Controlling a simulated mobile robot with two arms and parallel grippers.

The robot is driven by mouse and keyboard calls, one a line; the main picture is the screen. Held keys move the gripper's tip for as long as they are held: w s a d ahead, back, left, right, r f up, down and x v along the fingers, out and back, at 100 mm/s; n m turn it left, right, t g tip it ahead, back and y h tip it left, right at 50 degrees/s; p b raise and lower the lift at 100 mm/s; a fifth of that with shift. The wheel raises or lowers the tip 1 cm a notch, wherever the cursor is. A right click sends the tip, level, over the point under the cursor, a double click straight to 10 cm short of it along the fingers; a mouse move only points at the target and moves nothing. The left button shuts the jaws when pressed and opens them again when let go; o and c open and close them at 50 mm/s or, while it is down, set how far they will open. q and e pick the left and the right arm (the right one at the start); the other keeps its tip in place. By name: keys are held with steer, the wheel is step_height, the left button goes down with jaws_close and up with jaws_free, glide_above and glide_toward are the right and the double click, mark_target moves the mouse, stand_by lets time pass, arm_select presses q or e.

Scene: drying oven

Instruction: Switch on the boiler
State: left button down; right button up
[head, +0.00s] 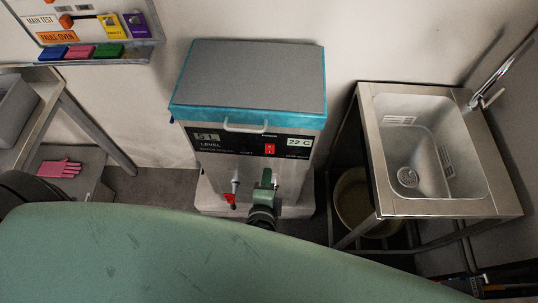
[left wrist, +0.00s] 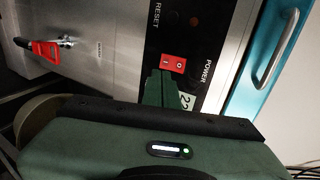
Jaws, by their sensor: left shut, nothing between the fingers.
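The boiler (head: 205,165) is a steel box with a grey and teal lid, standing against the wall in the head view. Its dark front panel carries a red rocker switch (head: 270,149) and a display (head: 298,141) reading 22 C. The switch (left wrist: 173,64) also shows in the left wrist view, beside the word POWER; I cannot tell which side is pressed. My left gripper (head: 266,172) is shut and empty, just below the switch in the head view. In the left wrist view its fingertips (left wrist: 163,76) are close to the switch and partly hide the display. Contact cannot be told.
A red-handled tap (head: 231,198) is on the boiler's lower front, and a handle (head: 246,126) juts from the lid. A steel sink (head: 376,165) stands right, with a bucket (head: 352,195) below. A pink glove (head: 60,169) lies left.

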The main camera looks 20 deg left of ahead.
mark_target(270, 151)
arm_select(q)
steer(key=p+x, duration=0.1)
steer(key=x, duration=0.2)
steer(key=r+x, duration=0.1)
steer(key=x, duration=0.2)
steer(key=shift+w+a+p, duration=0.1)
steer(key=shift+w+p, duration=0.25)
steer(key=shift+w, duration=0.15)
steer(key=shift+w+f, duration=0.15)
steer(key=shift+w, duration=0.05)
steer(key=shift+w+a+f, duration=0.1)
